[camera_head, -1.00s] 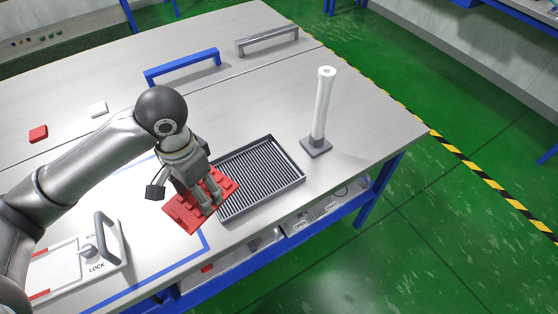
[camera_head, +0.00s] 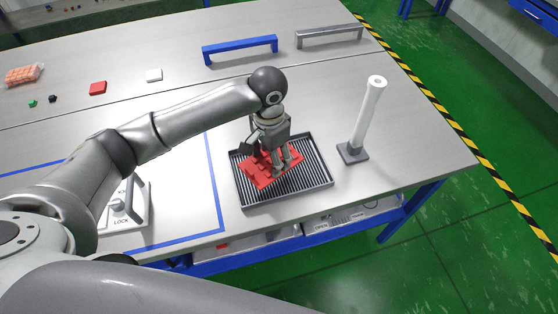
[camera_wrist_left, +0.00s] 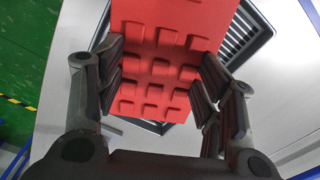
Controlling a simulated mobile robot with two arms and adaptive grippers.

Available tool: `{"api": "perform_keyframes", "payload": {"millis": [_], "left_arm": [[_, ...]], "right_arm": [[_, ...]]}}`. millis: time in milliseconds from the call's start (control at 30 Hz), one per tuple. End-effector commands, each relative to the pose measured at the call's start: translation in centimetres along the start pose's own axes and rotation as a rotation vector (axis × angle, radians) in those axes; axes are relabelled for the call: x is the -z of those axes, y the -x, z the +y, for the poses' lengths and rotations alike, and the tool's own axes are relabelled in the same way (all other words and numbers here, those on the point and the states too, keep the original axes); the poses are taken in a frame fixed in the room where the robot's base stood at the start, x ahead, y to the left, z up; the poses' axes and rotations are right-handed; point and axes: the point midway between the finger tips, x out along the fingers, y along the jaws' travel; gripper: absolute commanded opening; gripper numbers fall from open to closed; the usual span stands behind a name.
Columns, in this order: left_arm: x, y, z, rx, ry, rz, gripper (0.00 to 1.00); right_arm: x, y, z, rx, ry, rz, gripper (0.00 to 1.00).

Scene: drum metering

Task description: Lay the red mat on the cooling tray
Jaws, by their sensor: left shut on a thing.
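The red mat (camera_head: 258,173) has rows of raised square blocks. My left gripper (camera_head: 284,166) is shut on it, and the mat is over the cooling tray (camera_head: 318,186), a dark rimmed tray with a ribbed floor. In the left wrist view the mat (camera_wrist_left: 158,75) lies between the two fingers of my left gripper (camera_wrist_left: 160,85), with the tray's ribs (camera_wrist_left: 240,35) showing behind it. The mat sits turned relative to the tray. I cannot tell whether it touches the ribs. My right gripper does not show.
A white post on a grey base (camera_head: 353,152) stands right of the tray. A blue handle (camera_head: 240,46) and a grey handle (camera_head: 330,35) are at the back. A white LOCK panel (camera_head: 140,215) lies left. A red block (camera_head: 97,88) and a white block (camera_head: 154,75) lie far left.

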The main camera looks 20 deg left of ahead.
Motion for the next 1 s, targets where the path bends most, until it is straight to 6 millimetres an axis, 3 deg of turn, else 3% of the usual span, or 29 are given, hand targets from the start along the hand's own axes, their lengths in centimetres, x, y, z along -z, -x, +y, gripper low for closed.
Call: {"api": "perform_keyframes", "payload": {"millis": [233, 500, 700, 1000], "left_arm": [[2.4, -2.7, -0.4, -0.001, 0.001, 0.001, 0.35], [3.3, -3.9, -0.7, 0.000, 0.001, 0.001, 0.35], [3.2, -6.7, -0.7, 0.001, 0.000, 0.001, 0.35], [3.1, -7.0, -0.6, 0.001, -0.001, 0.001, 0.35]], "right_arm": [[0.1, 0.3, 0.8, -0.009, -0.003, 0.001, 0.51], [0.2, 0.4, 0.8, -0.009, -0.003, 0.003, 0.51], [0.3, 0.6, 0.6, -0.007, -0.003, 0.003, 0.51], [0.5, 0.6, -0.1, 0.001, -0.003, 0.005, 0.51]]}}
